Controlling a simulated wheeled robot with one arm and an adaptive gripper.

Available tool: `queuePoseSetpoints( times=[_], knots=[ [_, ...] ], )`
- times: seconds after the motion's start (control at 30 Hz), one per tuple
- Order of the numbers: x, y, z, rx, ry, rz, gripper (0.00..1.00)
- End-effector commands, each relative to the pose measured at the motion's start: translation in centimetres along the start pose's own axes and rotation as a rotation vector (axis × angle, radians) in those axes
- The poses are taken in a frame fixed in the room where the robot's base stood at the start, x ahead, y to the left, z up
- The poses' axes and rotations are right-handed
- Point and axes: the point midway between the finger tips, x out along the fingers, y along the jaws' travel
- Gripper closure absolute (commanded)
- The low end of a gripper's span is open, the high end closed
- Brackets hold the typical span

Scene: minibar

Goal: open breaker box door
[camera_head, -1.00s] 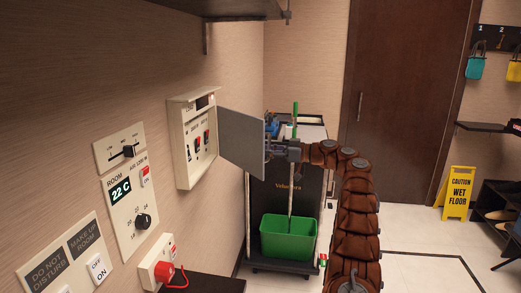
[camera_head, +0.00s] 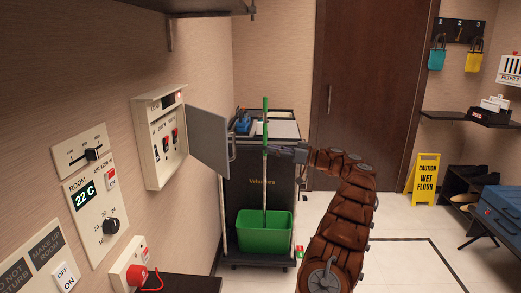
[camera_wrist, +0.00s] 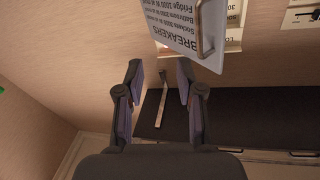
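The breaker box (camera_head: 160,140) is a cream wall panel with red and black switches, at left in the head view. Its grey door (camera_head: 208,138) stands swung out from the box's right side, and the switches are exposed. The door's handle (camera_head: 233,146) is on its free edge. In the wrist view the door (camera_wrist: 183,32), with printed "BREAKERS" text, and its handle (camera_wrist: 205,28) are at the top, beyond the fingertips. My gripper (camera_head: 270,150) is right of the door with a gap between them. In the wrist view my gripper (camera_wrist: 159,76) has its fingers apart with nothing held.
A housekeeping cart (camera_head: 262,190) with a green bucket (camera_head: 265,233) stands behind my gripper. A thermostat panel (camera_head: 95,205) and a red plug (camera_head: 137,276) are on the left wall. A shelf overhangs above. A yellow wet-floor sign (camera_head: 426,178) stands at right; open floor lies before it.

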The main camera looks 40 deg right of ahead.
Motion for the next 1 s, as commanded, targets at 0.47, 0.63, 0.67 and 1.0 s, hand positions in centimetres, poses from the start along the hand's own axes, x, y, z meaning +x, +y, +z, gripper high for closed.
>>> queuePoseSetpoints(
  times=[0.47, 0.63, 0.67, 1.0],
  knots=[
    [-1.9, 0.8, 0.1, 0.037, 0.020, 0.025, 0.63],
    [-1.8, 0.9, 0.2, 0.041, 0.016, 0.031, 0.74],
    [-1.8, 1.0, 0.3, 0.045, 0.012, 0.037, 0.78],
    [-1.5, 4.6, 5.6, 0.171, -0.165, 0.264, 1.00]
  ],
)
